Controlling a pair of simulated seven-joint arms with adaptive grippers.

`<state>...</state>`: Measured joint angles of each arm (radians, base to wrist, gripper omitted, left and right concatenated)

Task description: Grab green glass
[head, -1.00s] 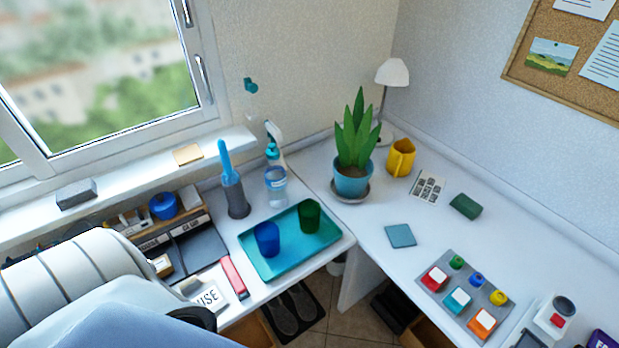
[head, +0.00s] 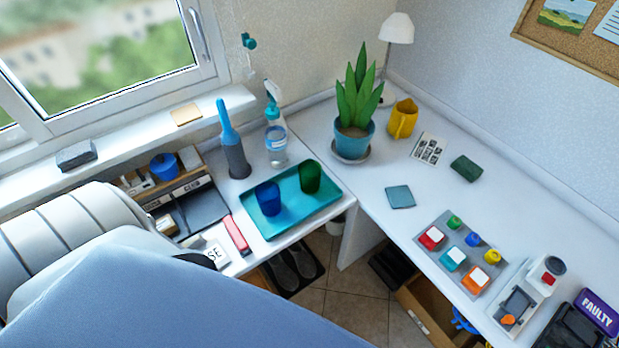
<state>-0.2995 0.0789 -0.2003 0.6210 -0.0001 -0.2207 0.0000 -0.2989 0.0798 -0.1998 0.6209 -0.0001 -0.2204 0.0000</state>
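The green glass (head: 310,177) stands upright near the right end of a teal tray (head: 284,227) on the white desk. A blue glass (head: 268,198) stands on the same tray, to the left of the green one. Part of my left arm covers the lower left of the head view, but its gripper does not show. My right gripper is not in view either. Nothing blocks the green glass from sight.
A spray bottle (head: 276,142) and a potted plant (head: 354,110) stand behind the tray. A red object (head: 236,234) lies left of it. A yellow mug (head: 402,119) and a teal square (head: 400,197) are to the right.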

